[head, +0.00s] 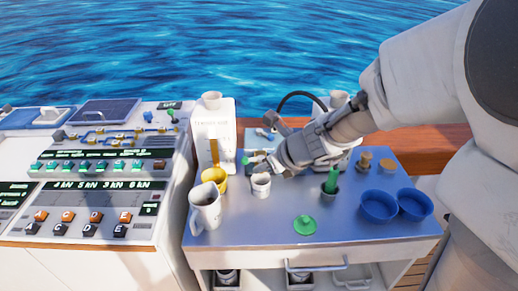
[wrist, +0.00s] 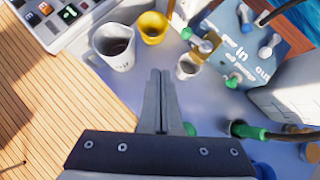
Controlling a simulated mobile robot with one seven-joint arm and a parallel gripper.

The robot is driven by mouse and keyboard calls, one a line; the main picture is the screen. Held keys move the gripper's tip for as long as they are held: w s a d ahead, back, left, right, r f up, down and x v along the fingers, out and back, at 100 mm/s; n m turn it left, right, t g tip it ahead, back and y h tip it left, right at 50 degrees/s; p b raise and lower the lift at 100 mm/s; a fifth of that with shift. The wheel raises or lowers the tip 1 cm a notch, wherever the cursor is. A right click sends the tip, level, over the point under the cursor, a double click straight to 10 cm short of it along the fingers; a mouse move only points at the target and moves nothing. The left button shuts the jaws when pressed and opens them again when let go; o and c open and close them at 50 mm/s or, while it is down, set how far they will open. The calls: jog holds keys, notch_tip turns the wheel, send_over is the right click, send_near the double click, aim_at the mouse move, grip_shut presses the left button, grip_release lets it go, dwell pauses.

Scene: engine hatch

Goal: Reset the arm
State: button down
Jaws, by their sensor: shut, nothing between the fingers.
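My arm reaches in from the right in the head view, over the table (head: 260,225). My gripper (wrist: 160,74) is in the wrist view with its two grey fingers together and nothing between them. It is above the table. A small white cup (wrist: 188,67) stands just right of the fingertips in that view; the cup also shows in the head view (head: 261,185). A white jug (wrist: 116,47) with dark contents and a yellow cup (wrist: 153,28) are beyond the fingers to the left. In the head view, the fingertips are hard to make out near the wrist.
Two blue bowls (head: 379,206) and a green round lid (head: 304,225) are on the table. A green-handled item (head: 331,180) stands in a dark holder. A blue panel marked In and Out (wrist: 245,42) is at the back. A control console (head: 85,185) is at left.

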jog(key=s+d+r+n+p, duration=0.2)
jog(key=s+r+n, duration=0.75)
jog(key=n, duration=0.55)
jog(key=s+d+r+n+h, duration=0.2)
jog(key=s+d+n, duration=0.3)
jog(key=n, duration=0.1)
jog(key=s+d+r+n+h+p, duration=0.1)
jog(key=s+d+n+h, duration=0.2)
jog(key=s+d+n, duration=0.2)
jog(key=shift+s+r+n+g+h, duration=0.3)
jog(key=shift+s+r+n+g, duration=0.15)
jog(key=shift+n, duration=0.45)
jog(key=c, duration=1.5)
grip_release()
jog(key=shift+f, duration=0.1)
jog(key=shift+c, duration=0.2)
